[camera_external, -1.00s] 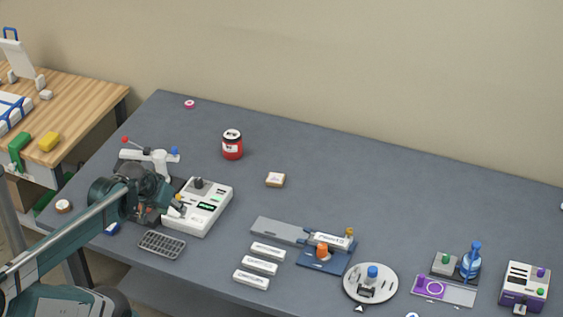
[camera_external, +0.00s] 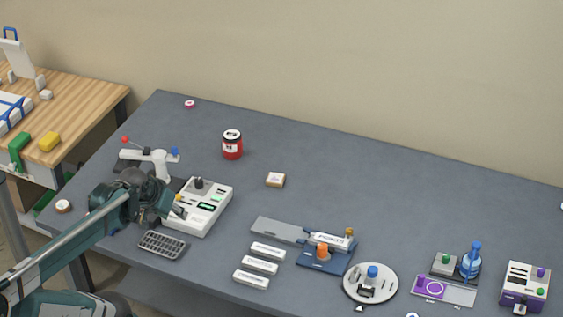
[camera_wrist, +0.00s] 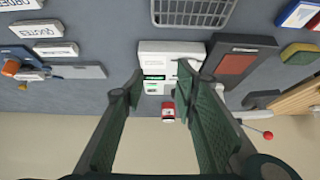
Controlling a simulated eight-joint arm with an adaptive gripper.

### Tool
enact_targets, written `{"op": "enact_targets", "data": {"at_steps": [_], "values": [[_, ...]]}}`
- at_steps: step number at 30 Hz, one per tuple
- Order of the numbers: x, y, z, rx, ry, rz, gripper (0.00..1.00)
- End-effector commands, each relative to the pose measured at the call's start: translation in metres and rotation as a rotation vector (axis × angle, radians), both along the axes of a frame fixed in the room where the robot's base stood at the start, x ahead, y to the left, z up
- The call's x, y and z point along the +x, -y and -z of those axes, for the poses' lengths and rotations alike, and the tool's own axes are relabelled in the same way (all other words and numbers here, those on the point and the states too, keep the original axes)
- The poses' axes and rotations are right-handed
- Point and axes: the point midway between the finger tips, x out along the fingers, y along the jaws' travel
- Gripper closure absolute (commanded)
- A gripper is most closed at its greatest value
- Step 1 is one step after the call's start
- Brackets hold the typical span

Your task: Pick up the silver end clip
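I cannot pick out a silver end clip for certain in either view. A small grey-dark piece (camera_external: 366,291) on the round white plate (camera_external: 387,295) is too small to identify. My gripper (camera_external: 179,212) is at the left of the table, in front of the white machine (camera_external: 212,208), far from that plate. In the wrist view my gripper (camera_wrist: 158,88) is open, its green-padded fingers apart with nothing held between them. The white machine with a green display (camera_wrist: 154,52) shows beyond and between the fingers.
Three white labelled bars (camera_external: 260,266) lie mid-front, beside a grey and blue fixture (camera_external: 318,265). A dark wire basket (camera_external: 162,245) is near my gripper. A red jar (camera_external: 232,146) stands behind. The rear middle and right of the table are mostly clear.

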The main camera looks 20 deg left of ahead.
Motion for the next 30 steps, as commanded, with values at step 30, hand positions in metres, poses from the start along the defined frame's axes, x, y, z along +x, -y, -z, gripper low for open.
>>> {"op": "enact_targets", "data": {"at_steps": [30], "values": [[0.0061,0.008,-0.0042,0.005,-0.008,0.031,0.51]]}}
